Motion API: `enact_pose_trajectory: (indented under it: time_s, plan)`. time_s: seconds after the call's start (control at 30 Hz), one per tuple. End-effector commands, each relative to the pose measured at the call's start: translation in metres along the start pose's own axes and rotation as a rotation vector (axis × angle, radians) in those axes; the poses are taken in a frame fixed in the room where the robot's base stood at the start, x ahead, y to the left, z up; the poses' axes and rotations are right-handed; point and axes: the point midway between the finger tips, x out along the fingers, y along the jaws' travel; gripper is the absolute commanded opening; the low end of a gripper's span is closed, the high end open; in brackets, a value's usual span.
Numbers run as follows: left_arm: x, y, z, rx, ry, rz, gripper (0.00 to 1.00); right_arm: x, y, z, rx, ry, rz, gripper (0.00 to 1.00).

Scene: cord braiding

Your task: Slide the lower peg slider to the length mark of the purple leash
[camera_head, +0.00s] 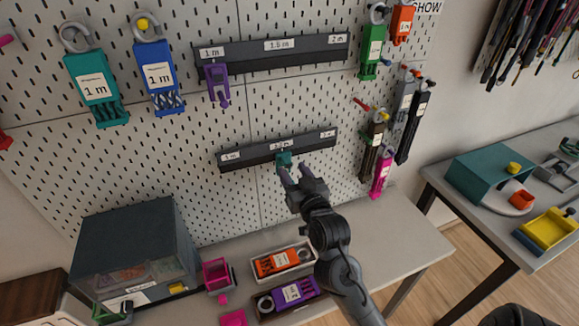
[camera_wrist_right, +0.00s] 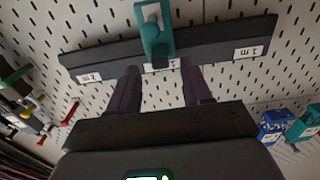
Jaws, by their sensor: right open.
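The lower peg slider (camera_head: 284,161) is teal and sits on the lower dark rail (camera_head: 246,157), near the middle mark, between a 1 m label at the left end and a label at the right end. In the right wrist view the teal slider (camera_wrist_right: 154,32) covers part of the middle label; the 2 m label is left there, 1 m right. My right gripper (camera_head: 292,174) is open and empty just below the slider. In the wrist view its fingers (camera_wrist_right: 159,80) point toward the slider, one on either side; contact cannot be told. The purple leash (camera_head: 294,292) lies in a tray on the table. My left gripper is not in view.
An upper rail (camera_head: 240,56) carries a purple slider (camera_head: 217,84) near its 1 m label. Teal (camera_head: 95,88) and blue (camera_head: 161,75) leash holders hang left; several others hang right.

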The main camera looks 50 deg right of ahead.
Motion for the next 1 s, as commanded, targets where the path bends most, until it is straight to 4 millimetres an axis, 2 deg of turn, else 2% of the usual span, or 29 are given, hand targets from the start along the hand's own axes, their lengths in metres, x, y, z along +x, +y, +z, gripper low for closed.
enact_pose_trajectory:
  time_s: [0.1,0.3,0.67,0.9,1.0]
  plan:
    - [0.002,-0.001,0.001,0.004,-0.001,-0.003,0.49,0.016,0.0,0.0,-0.001,0.0,-0.001,0.49]
    - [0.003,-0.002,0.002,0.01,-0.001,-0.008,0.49,0.03,0.0,0.0,0.0,-0.001,-0.001,0.49]
    - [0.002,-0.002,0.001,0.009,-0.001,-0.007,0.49,0.033,0.0,0.0,0.0,-0.001,-0.001,0.49]
    - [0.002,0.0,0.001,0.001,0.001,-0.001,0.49,0.033,0.0,0.0,0.0,-0.001,-0.001,0.12]
    - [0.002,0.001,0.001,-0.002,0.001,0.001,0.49,0.033,0.0,0.0,0.0,-0.001,-0.001,0.0]
